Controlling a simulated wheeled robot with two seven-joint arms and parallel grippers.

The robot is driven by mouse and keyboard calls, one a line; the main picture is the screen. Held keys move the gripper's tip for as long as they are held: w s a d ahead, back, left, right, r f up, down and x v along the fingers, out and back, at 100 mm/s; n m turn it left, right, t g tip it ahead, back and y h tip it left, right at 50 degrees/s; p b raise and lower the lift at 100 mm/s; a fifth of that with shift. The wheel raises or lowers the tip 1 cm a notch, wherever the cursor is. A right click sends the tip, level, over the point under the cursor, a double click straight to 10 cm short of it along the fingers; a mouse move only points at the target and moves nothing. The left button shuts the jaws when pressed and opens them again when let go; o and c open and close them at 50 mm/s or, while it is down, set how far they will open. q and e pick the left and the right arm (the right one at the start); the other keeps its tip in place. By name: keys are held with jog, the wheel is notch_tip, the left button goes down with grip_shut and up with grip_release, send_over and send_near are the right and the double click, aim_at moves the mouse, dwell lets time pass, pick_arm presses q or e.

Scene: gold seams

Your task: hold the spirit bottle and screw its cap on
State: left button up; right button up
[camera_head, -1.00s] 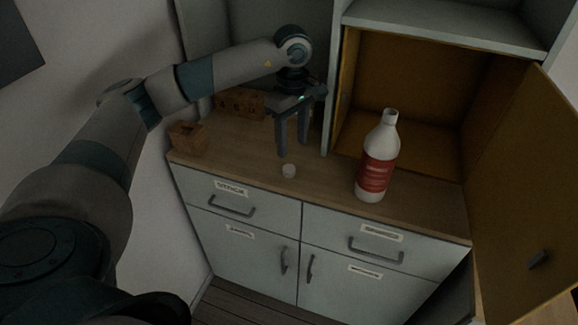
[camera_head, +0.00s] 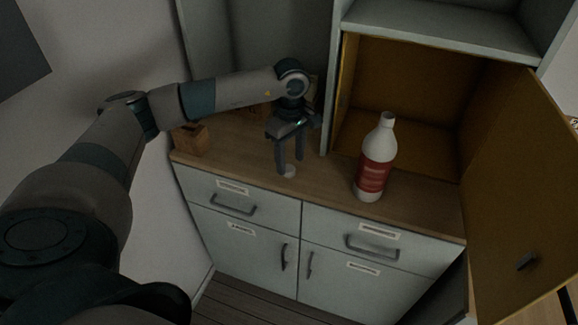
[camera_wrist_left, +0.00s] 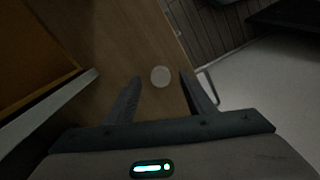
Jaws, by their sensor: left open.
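The spirit bottle (camera_head: 375,160), white with a red label, stands upright and uncapped on the wooden counter, right of my left gripper. The white cap (camera_head: 290,171) lies on the counter near the front edge. My left gripper (camera_head: 291,168) points down over the cap, with its fingers apart. In the left wrist view the cap (camera_wrist_left: 160,76) shows between and just beyond the two open fingertips (camera_wrist_left: 161,85). I cannot tell whether the fingers are at the cap's height. My right gripper is not in view.
A yellow-lined cabinet (camera_head: 400,95) stands open behind the bottle, its door (camera_head: 525,190) swung out to the right. A wooden block (camera_head: 190,139) sits at the counter's left end. Drawers with handles (camera_head: 233,205) are below. The counter (camera_head: 330,180) between cap and bottle is clear.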

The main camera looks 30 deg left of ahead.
aim_at(289, 171)
pick_arm(q)
jog(key=shift+f+p, duration=0.35)
jog(key=shift+f, duration=1)
jog(key=shift+c, duration=0.4)
jog(key=c, duration=1)
